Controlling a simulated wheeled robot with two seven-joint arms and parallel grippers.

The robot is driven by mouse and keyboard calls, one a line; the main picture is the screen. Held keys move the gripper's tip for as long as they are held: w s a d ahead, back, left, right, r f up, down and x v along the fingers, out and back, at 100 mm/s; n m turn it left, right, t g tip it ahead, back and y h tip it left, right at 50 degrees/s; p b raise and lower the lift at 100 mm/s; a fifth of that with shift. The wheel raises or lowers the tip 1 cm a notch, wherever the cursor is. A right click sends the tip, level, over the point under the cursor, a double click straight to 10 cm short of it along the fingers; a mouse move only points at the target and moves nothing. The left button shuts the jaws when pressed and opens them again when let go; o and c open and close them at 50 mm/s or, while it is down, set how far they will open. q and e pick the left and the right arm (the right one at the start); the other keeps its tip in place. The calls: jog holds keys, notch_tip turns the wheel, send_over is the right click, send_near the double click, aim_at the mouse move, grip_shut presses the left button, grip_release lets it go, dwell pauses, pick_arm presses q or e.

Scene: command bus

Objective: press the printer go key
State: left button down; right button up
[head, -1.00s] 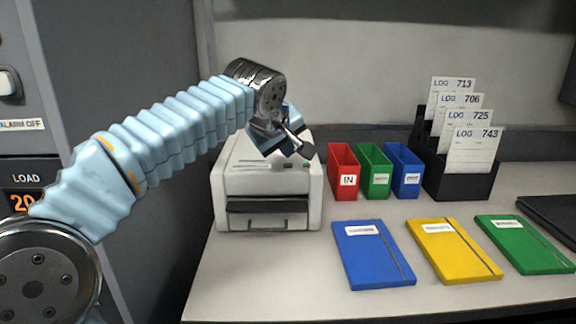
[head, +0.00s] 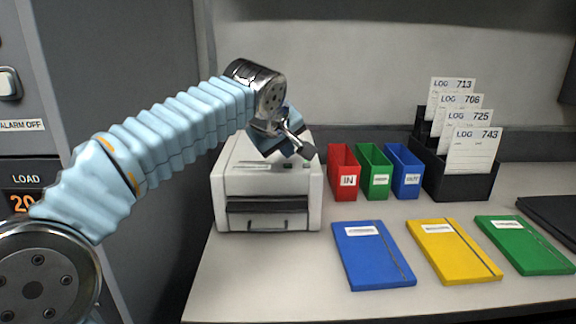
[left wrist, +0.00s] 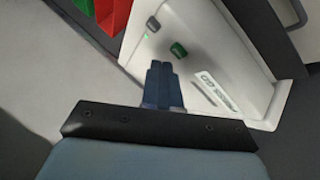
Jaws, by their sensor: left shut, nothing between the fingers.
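The white printer (head: 232,180) stands at the left end of the counter, with a dark slot in its front. It also shows in the left wrist view (left wrist: 205,40). On its top panel is a green key (left wrist: 179,50), with a grey key (left wrist: 153,24) and a small green light beside it. My left gripper (head: 306,151) is above the printer's top right part, angled down, shut and empty. In the left wrist view its closed fingertips (left wrist: 161,66) point at the panel, close to the green key in the picture. I cannot tell the gap or any contact. My right gripper is not in view.
Red (head: 343,173), green (head: 375,173) and blue (head: 406,173) bins stand right of the printer. A black rack (head: 468,182) holds log cards. Blue (head: 373,260), yellow (head: 452,255) and green (head: 524,248) books lie in front. A grey cabinet (head: 120,100) is at the left.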

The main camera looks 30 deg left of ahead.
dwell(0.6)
pick_arm(q)
jog(key=shift+f+b, duration=0.35)
jog(key=shift+f, duration=0.05)
